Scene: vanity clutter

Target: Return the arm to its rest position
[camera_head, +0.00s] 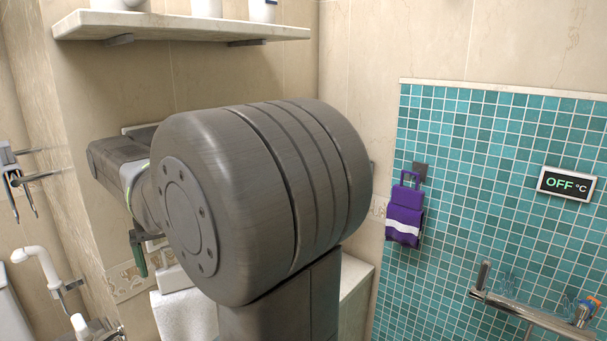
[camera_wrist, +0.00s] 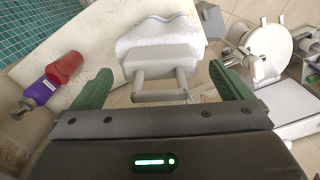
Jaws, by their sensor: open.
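My gripper (camera_wrist: 160,70) shows in the wrist view with its two green fingers spread wide apart and nothing between their tips. In the head view only a green finger (camera_head: 138,257) shows below the wrist. My large grey arm joint fills the middle of that view and hides much of what lies behind it.
A shelf (camera_head: 180,27) with white items is above my arm. A purple towel (camera_head: 404,215) hangs near the teal tiled wall (camera_head: 470,170), which carries a display. In the wrist view, a purple bottle (camera_wrist: 42,90) and red cup (camera_wrist: 66,67) are left; a toilet (camera_wrist: 268,45) is right.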

